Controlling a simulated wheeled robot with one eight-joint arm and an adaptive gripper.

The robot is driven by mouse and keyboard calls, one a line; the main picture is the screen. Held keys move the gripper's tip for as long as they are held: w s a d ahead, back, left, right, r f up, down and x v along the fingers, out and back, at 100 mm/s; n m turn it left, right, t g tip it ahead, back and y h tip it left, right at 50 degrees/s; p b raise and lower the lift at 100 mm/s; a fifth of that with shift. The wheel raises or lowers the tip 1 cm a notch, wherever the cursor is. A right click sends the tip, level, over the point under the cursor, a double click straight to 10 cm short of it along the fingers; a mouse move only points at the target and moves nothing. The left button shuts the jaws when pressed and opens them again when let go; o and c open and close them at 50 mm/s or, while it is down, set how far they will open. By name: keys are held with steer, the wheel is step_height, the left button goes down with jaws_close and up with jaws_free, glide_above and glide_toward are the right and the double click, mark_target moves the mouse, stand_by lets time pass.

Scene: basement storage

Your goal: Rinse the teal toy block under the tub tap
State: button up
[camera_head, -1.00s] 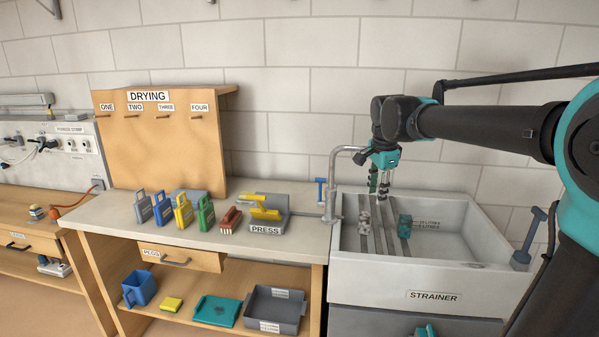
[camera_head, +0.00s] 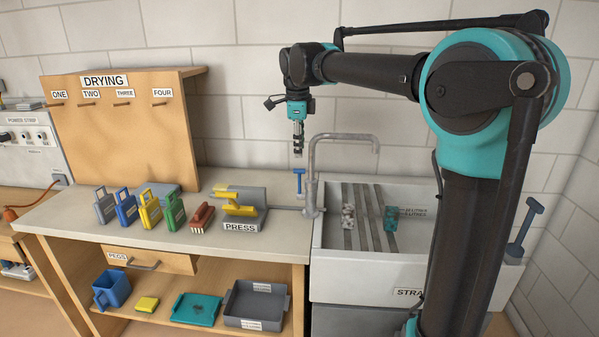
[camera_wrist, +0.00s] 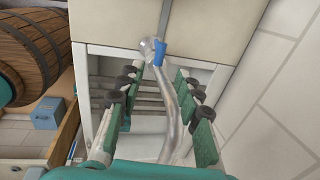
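A blue-handled lever (camera_head: 299,182) stands beside the tap. My gripper (camera_head: 298,150) points down, above the lever and left of the spout. In the wrist view my gripper (camera_wrist: 160,90) has its fingers wide apart with nothing held. The tap spout (camera_wrist: 172,100) and blue handle (camera_wrist: 160,53) show between them.
A mottled grey-white lump (camera_head: 348,217) lies on the slats left of the block. A blue tool (camera_head: 525,225) stands at the tub's right. The wall is close behind.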

mark_target(300, 171)
steer(key=f, duration=0.3)
steer(key=w+f, duration=0.1)
steer(key=f, duration=0.2)
steer(key=w+f, duration=0.1)
steer(key=f, duration=0.3)
steer(key=shift+d, duration=0.1)
steer(key=shift+c, duration=0.6)
jaws_close()
steer(key=shift+r, duration=0.1)
